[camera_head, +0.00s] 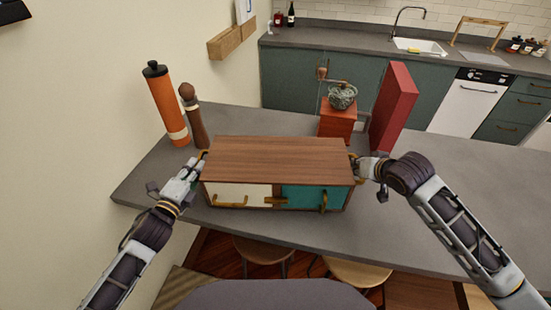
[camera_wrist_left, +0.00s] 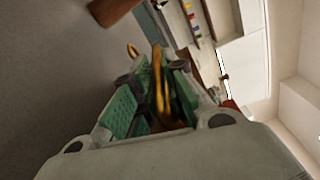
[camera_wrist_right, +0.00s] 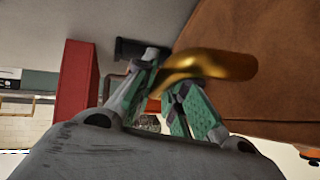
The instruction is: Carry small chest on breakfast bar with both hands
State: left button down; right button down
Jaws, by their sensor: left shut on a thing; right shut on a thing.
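The small chest (camera_head: 277,160) has a brown wooden top, one cream and one teal front panel, and brass handles. It is level at the middle of the grey breakfast bar (camera_head: 440,225); I cannot tell whether it touches the surface. My left gripper (camera_head: 197,166) is shut on the brass handle at its left end, which shows between the green fingers in the left wrist view (camera_wrist_left: 159,85). My right gripper (camera_head: 361,169) is shut on the brass handle at its right end. That handle (camera_wrist_right: 212,66) shows at the fingers in the right wrist view, beside the chest's brown side (camera_wrist_right: 275,70).
An orange cylinder (camera_head: 166,105) and a brown wooden mill (camera_head: 194,115) stand behind left. A red-brown grinder box (camera_head: 337,120) and a tall red box (camera_head: 393,105) stand behind right. Stools (camera_head: 262,250) are below the front edge. The bar's right part is clear.

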pick_arm(q)
jog(key=shift+f+b, duration=0.45)
pick_arm(e)
jog(key=shift+f, duration=0.45)
pick_arm(q)
jog(key=c, duration=1.5)
grip_release()
pick_arm(e)
jog(key=c, duration=1.5)
grip_release()
pick_arm(q)
jog(key=shift+o, duration=0.2)
pick_arm(e)
jog(key=shift+o, duration=0.2)
pick_arm(q)
jog(key=shift+s, duration=0.15)
jog(key=v, duration=1.1)
jog(key=shift+s+a, duration=0.2)
jog(key=shift+s, duration=0.1)
pick_arm(e)
jog(key=shift+s, duration=0.1)
jog(key=v, duration=0.7)
pick_arm(q)
jog(key=shift+r, duration=0.15)
pick_arm(e)
jog(key=shift+s+r, duration=0.1)
jog(key=shift+r, duration=0.2)
